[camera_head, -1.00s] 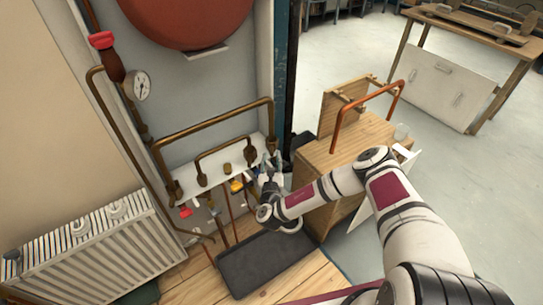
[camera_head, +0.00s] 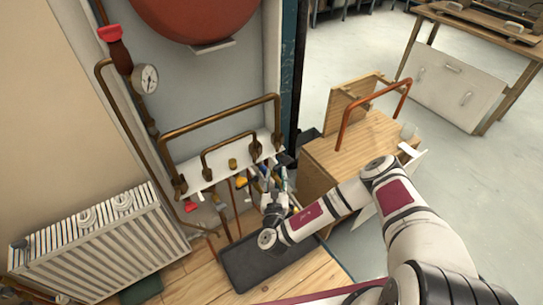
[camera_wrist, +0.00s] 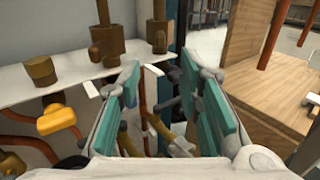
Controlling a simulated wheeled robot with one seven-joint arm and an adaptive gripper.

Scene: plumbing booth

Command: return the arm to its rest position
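My gripper (camera_head: 278,180) is at the right end of the white shelf (camera_head: 228,164), in front of the hanging tools and pipes. In the wrist view my gripper (camera_wrist: 165,95) shows two teal-padded fingers standing apart, with a gap between them. I see nothing held in the gap; a copper pipe and some tool parts show through it, behind the fingers. My arm reaches in from the lower right of the head view, bent at the elbow.
A wooden cabinet (camera_head: 345,158) with a copper pipe (camera_head: 372,105) on top stands right of my gripper. A dark mat (camera_head: 262,262) lies below. Open floor (camera_head: 455,175) lies at right.

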